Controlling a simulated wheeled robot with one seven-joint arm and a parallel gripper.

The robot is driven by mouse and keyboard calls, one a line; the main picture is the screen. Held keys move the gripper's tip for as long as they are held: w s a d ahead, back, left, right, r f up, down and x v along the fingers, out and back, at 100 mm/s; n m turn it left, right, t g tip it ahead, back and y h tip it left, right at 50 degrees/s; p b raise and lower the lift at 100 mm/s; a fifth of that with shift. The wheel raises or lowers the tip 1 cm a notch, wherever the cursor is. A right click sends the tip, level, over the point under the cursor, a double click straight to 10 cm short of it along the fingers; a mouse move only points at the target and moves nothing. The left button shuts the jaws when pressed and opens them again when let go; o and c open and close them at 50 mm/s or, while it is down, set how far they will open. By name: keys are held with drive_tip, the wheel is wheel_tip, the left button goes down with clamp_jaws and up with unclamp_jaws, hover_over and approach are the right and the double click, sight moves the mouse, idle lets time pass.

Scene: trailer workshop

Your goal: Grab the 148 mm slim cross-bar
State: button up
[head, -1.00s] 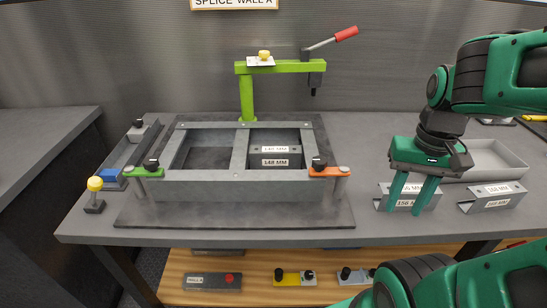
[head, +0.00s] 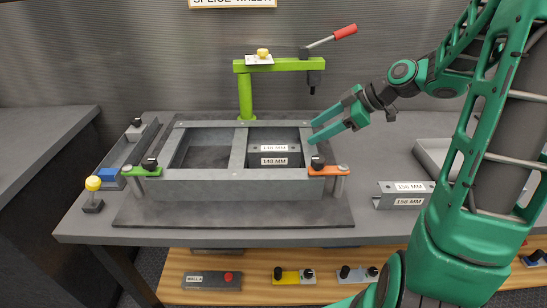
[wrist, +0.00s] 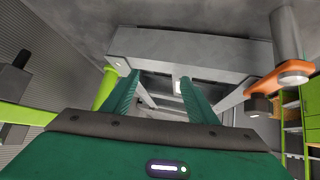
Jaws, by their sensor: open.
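The 148 mm slim cross-bar (head: 288,154) is a grey channel piece with white 148 MM labels. It sits inside the right-hand opening of the grey rectangular frame (head: 215,186) in the head view. My gripper (head: 316,130) is open and empty, its green fingers pointing left by the frame's right rear corner, right of the bar and apart from it. In the wrist view the two fingers (wrist: 160,92) are spread, with grey frame rails beyond them; I cannot clearly make out the bar there.
An orange clamp (head: 328,170) and a green clamp (head: 142,171) sit at the frame's front corners. A lime post with an arm and red-handled lever (head: 290,65) stands behind. A 156 MM bar (head: 405,188) and a grey tray (head: 432,155) are at right. My arm hides the far right.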

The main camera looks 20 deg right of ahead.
sight(281, 147)
drive_tip(key=a+y, duration=0.1)
drive_tip(key=a+f+n+y, duration=0.1)
drive_tip(key=y, duration=0.1)
drive_tip(key=shift+s+a+n+g, duration=0.1)
drive_tip(key=shift+a+n+g, duration=0.05)
drive_tip(key=shift+n+g, duration=0.2)
drive_tip(key=shift+s+a+f+g+y, duration=0.2)
drive_tip(key=shift+s+a+g+y, duration=0.4)
drive_tip(key=shift+y, duration=0.4)
drive_tip(key=shift+a+n, duration=0.25)
drive_tip(key=shift+a, duration=0.05)
drive_tip(key=shift+x, duration=5.2)
drive_tip(key=shift+w, duration=0.15)
drive_tip(key=c, duration=1.2)
